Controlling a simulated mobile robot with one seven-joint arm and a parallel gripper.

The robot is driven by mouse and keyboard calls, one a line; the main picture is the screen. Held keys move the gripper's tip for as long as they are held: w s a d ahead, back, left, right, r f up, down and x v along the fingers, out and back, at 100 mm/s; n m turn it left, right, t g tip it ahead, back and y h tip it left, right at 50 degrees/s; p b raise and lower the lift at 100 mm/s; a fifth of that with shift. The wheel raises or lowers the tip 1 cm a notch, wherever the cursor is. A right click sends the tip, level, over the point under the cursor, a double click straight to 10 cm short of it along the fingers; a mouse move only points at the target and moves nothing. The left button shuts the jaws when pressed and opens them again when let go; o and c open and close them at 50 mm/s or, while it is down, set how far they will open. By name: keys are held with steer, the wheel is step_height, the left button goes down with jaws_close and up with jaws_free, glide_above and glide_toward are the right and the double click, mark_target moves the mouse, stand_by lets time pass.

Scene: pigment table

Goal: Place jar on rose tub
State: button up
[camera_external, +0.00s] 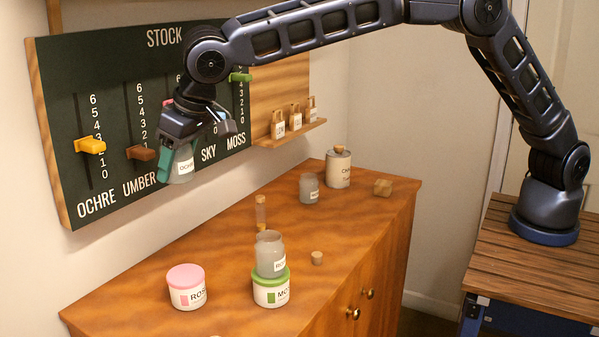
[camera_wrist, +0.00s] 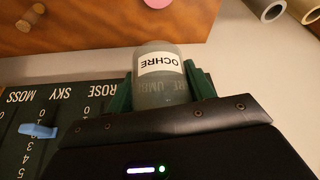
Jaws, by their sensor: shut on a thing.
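My gripper (camera_external: 182,160) is shut on a grey translucent jar (camera_external: 182,172) with a white OCHRE label. In the wrist view the jar (camera_wrist: 160,62) sits between the green finger pads (camera_wrist: 160,90). The rose tub (camera_external: 187,297) is white with a pink lid (camera_external: 186,277), upright on the cabinet top with nothing on it. Its pink lid shows partly at the top edge of the wrist view (camera_wrist: 157,2).
A moss tub (camera_external: 271,293) with a green lid bears another jar (camera_external: 270,254), right of the rose tub. The stock board (camera_external: 100,100) is close behind my gripper.

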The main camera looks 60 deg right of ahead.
mark_target(178, 272)
steer(key=shift+a, duration=0.65)
steer(key=shift+a+f, duration=0.2)
steer(key=shift+f, duration=0.1)
step_height(178, 272, down, 19)
steer(key=shift+f, duration=0.15)
steer(key=shift+f, duration=0.15)
steer(key=o, duration=1.1)
steer(key=v, duration=1.2)
steer(key=shift+s, duration=0.1)
